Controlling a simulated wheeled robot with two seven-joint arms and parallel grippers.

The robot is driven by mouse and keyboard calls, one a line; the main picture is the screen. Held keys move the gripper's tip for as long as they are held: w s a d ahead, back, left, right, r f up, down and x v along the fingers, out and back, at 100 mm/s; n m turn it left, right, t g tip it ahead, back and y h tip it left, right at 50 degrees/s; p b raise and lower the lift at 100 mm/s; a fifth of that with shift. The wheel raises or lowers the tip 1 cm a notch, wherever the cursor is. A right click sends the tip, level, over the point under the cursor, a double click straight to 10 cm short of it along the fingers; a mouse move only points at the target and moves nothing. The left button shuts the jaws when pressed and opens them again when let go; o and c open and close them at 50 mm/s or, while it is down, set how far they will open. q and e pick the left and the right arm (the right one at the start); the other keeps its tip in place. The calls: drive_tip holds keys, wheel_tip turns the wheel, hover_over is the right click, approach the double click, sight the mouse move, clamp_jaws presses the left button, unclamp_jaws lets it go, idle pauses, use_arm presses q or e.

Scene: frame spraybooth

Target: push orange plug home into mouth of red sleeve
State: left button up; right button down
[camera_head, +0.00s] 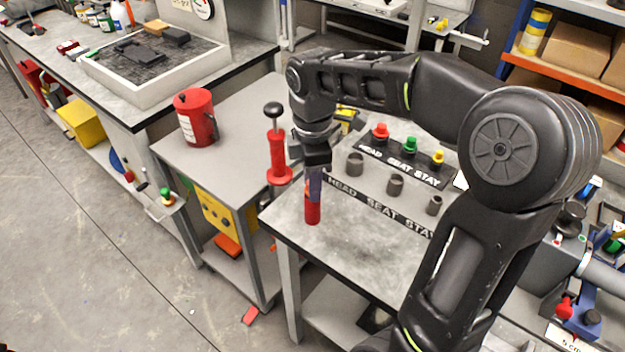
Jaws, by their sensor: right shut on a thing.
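My right gripper (315,188) points down over the near-left corner of the grey bench. It is shut on the upper part of an upright red cylinder, which looks like the red sleeve (312,213). A finger covers part of it, and its mouth is hidden. I cannot tell whether its foot touches the bench. An orange-red plug (380,131) stands at the first HEAD label, to the right of and behind the gripper, apart from the sleeve. My left gripper is not in view.
A green plug (411,145) and a yellow plug (438,157) stand beside the orange-red one. Dark grey sleeves (355,164) stand in front of them. A red tool with a black knob (276,155) and a red canister (196,118) are left. The bench front (350,240) is clear.

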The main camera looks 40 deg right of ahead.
drive_tip(key=shift+f+b, duration=0.3)
drive_tip(key=shift+f, duration=0.2)
drive_tip(key=c, duration=1)
unclamp_jaws()
drive_tip(key=shift+o, duration=0.2)
wheel_tip(320, 180, up, 8)
drive_tip(key=shift+f, duration=0.1)
